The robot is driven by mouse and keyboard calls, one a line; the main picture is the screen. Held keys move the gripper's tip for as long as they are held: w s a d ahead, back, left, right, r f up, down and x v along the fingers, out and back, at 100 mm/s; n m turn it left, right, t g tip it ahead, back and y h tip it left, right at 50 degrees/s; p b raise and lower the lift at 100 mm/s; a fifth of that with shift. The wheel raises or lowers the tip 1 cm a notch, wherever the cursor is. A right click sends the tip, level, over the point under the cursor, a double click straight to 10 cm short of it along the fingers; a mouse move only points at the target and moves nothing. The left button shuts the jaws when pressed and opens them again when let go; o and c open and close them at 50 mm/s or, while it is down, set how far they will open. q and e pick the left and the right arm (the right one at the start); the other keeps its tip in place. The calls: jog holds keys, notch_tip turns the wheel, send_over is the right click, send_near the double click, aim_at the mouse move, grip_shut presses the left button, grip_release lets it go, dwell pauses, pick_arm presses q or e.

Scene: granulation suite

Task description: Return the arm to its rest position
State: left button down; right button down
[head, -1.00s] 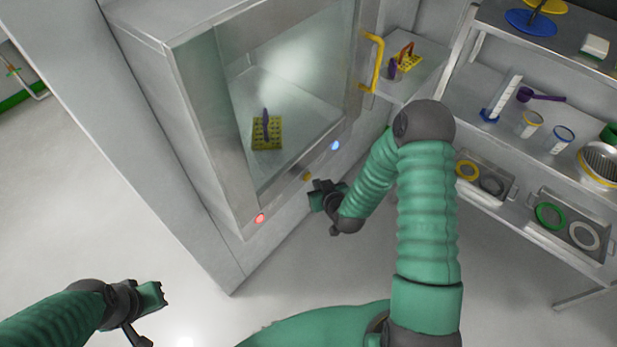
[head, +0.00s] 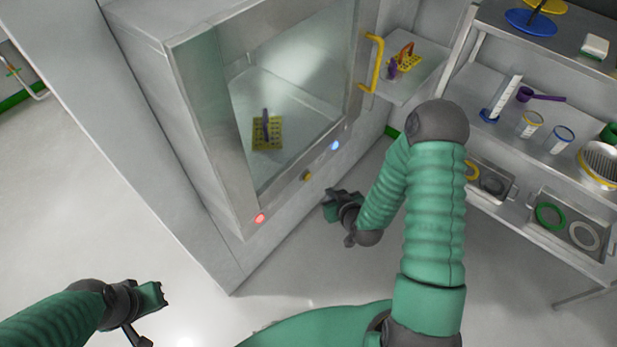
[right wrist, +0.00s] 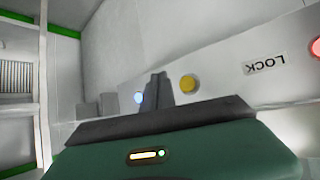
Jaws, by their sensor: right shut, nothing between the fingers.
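My right gripper (head: 329,203) is shut and empty. It hangs in front of the cabinet's lower front, below the row of lit buttons and apart from them. In the right wrist view its fingers (right wrist: 155,90) are together, with the yellow button (right wrist: 188,84) and blue button (right wrist: 139,98) beyond them. My left gripper (head: 163,297) is at the lower left over bare floor; its fingers are too small to tell open from shut.
The glass-fronted cabinet (head: 205,120) has red (head: 260,218), yellow and blue buttons and a yellow handle (head: 374,62). A yellow rack (head: 268,134) shows behind its glass. A side shelf (head: 425,75) holds another rack. Steel shelving (head: 500,150) stands right. Floor between is clear.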

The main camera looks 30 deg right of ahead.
jog(key=s+a+r+n+g+y, duration=0.1)
jog(key=s+a+r+g, duration=0.7)
jog(key=s+a+r, duration=0.4)
jog(key=shift+s+r+n+y, duration=0.3)
jog(key=shift+s+r, duration=0.55)
jog(key=shift+d, duration=0.15)
dwell(1.1)
